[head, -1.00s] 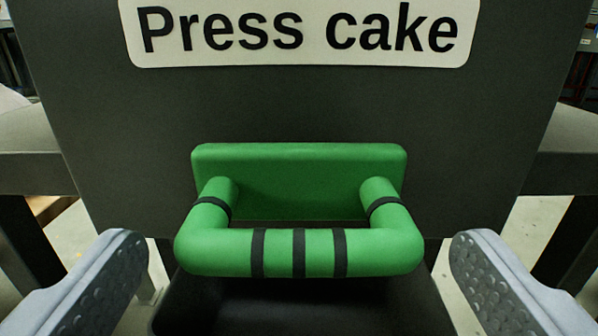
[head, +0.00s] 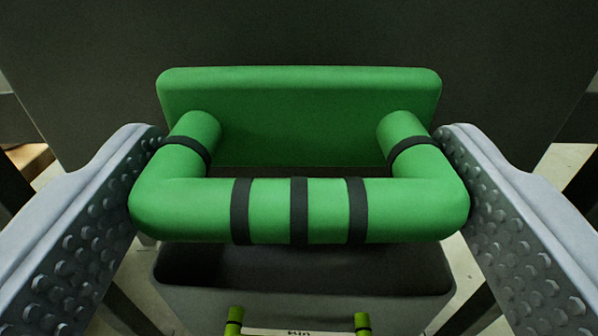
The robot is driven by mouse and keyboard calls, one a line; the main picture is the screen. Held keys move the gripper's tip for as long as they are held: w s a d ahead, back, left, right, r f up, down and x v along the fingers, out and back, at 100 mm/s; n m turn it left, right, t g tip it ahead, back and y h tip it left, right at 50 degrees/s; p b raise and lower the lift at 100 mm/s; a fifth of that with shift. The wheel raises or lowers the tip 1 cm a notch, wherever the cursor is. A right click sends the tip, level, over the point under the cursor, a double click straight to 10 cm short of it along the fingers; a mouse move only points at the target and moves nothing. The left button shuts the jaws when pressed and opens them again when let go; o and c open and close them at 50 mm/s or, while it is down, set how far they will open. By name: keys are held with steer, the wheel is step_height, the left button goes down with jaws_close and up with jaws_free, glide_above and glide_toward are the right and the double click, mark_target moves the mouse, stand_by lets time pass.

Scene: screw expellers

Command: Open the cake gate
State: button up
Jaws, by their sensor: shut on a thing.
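The cake gate (head: 300,30) is a dark grey upright panel that fills the upper part of the view. A green U-shaped handle (head: 275,210) with black bands sticks out from it on a green backing plate (head: 300,95). My gripper (head: 299,190) has one studded finger at each end of the handle. The fingers are shut on the handle's two outer ends, with the bar lying across between them. The gate's lower edge is hidden behind the handle.
A dark open bin (head: 300,295) stands below the handle, with a small light-green handle (head: 232,320) and a partly cut-off label on its front. Pale floor shows on both sides.

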mark_target(299, 235)
steer(key=s, duration=0.4)
steer(key=shift+s, duration=0.35)
steer(key=o, duration=1.3)
steer(key=s, duration=1.7)
steer(key=shift+s, duration=0.2)
